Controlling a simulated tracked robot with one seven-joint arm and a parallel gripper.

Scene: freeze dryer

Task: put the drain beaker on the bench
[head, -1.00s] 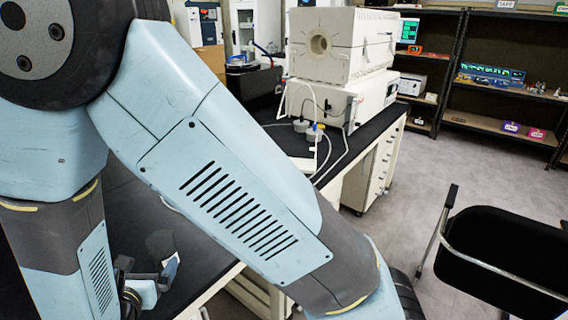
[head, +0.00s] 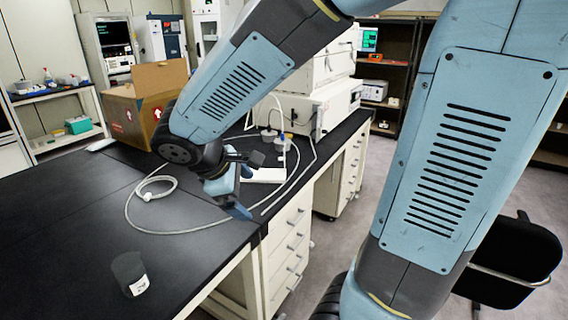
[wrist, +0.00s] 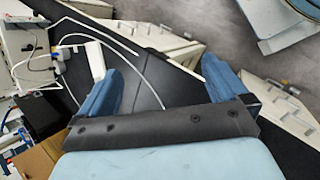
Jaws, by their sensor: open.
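The drain beaker (head: 130,272), a dark see-through cup with a white label, stands upright on the black bench top (head: 60,225), near its front edge in the head view. My gripper (head: 238,192) is over the bench further back and to the right, clear of the beaker. In the wrist view the two blue fingers of my gripper (wrist: 162,88) are wide apart with nothing between them. The beaker does not show in the wrist view.
A white tube (head: 150,230) loops across the bench behind the beaker. A cardboard box (head: 140,105) stands at the back, and a white machine (head: 318,105) stands on the bench to the right. A black chair (head: 515,260) is on the floor at right.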

